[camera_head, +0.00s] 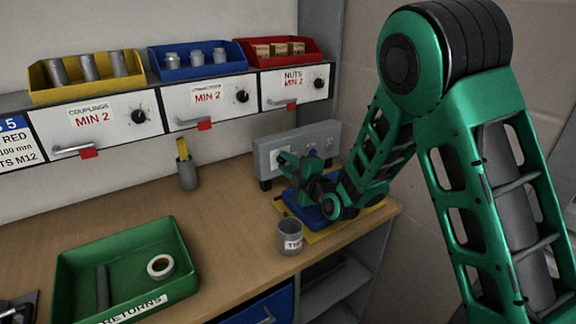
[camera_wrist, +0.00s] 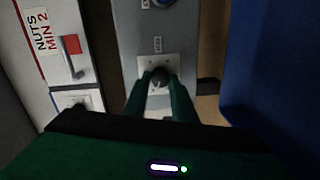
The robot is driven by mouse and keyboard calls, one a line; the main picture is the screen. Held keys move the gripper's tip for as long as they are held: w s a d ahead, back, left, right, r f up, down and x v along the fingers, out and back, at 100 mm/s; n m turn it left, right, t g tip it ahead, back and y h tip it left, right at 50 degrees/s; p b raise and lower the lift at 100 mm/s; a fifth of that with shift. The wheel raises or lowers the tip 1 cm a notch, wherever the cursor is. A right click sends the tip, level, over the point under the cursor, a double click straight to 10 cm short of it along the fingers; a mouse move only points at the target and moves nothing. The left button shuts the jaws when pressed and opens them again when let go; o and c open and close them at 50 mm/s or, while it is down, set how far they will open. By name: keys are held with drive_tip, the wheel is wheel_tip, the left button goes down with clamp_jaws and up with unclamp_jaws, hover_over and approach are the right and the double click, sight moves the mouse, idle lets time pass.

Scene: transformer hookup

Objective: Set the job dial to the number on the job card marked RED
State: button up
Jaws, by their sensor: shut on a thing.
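My gripper (camera_head: 287,164) reaches to the front of a grey panel box (camera_head: 326,136) at the back right of the bench. In the wrist view, my gripper's two green fingers (camera_wrist: 160,80) are shut on a dark round dial knob (camera_wrist: 160,75). The knob sits on a pale square plate on the grey panel (camera_wrist: 133,30). Its pointer and any numbers around it are too dark and small to read.
Drawers with dark knobs, marked COUPLINGS (camera_head: 95,119) and NUTS (camera_head: 293,90), line the wall under coloured bins. A green returns tray (camera_head: 120,240), a grey tin (camera_head: 290,238) and a pen cup (camera_head: 187,175) stand on the bench. A blue tray (camera_head: 300,209) lies below my gripper.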

drive_tip(key=m, duration=0.6)
drive_tip(key=d+m+y, duration=0.1)
drive_tip(key=m, duration=0.3)
drive_tip(key=shift+w+f+g, duration=0.1)
drive_tip(key=shift+w+g, duration=0.15)
drive_tip(key=shift+g, duration=0.15)
idle(0.4)
drive_tip(key=o, duration=1)
drive_tip(key=shift+v, duration=5.25)
